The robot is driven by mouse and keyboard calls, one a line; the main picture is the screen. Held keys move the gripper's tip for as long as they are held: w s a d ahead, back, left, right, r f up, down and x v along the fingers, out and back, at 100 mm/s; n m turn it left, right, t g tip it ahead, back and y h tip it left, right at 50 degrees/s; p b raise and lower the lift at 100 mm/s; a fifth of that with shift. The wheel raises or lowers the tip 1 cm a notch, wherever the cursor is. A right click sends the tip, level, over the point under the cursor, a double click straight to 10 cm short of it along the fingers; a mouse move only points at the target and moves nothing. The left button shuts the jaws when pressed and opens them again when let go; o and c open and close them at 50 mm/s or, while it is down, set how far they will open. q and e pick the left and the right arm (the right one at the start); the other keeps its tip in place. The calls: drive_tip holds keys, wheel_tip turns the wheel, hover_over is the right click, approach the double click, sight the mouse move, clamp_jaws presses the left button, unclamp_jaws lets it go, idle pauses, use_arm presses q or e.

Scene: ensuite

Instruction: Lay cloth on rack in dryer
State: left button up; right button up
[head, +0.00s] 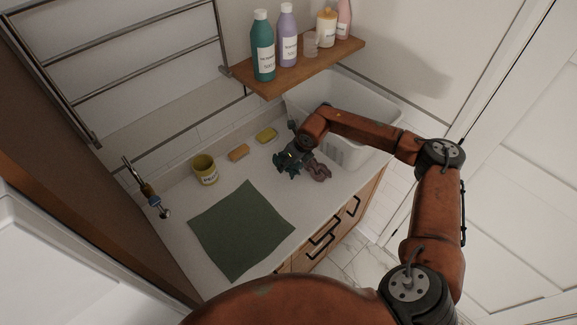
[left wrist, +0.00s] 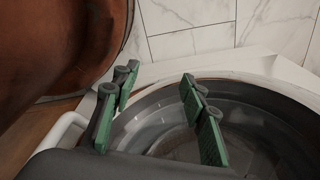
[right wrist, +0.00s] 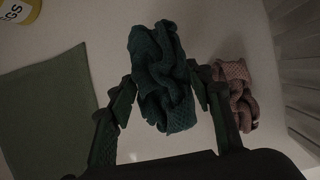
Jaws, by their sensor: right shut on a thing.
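A crumpled teal cloth (right wrist: 160,85) is between the fingers of my right gripper (right wrist: 164,98), which is shut on it. In the head view my right gripper (head: 292,157) is low over the counter, with the teal cloth (head: 287,167) at its tips. A crumpled pinkish cloth (right wrist: 235,92) lies beside it; it also shows in the head view (head: 318,172). My left gripper (left wrist: 160,112) is open and empty, in front of a round grey drum opening (left wrist: 265,125) that seems to be the dryer. A rack inside it cannot be made out.
A flat green mat (head: 240,230) lies on the counter (head: 180,240). A yellow mug (head: 205,170), sponges (head: 266,135) and a white basket (head: 360,110) stand around. A wooden shelf (head: 330,60) with bottles is above. Metal wall bars (head: 150,60) are at the upper left.

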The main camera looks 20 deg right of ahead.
drive_tip(key=w+f, duration=0.1)
drive_tip(key=w+d+f, duration=0.1)
drive_tip(key=shift+f, duration=0.3)
drive_tip(key=shift+w+f+p, duration=0.15)
drive_tip(key=shift+f+p, duration=0.3)
drive_tip(key=shift+f, duration=1.2)
drive_tip(key=shift+f, duration=0.1)
drive_tip(key=o, duration=0.9)
drive_tip(key=shift+c, duration=0.2)
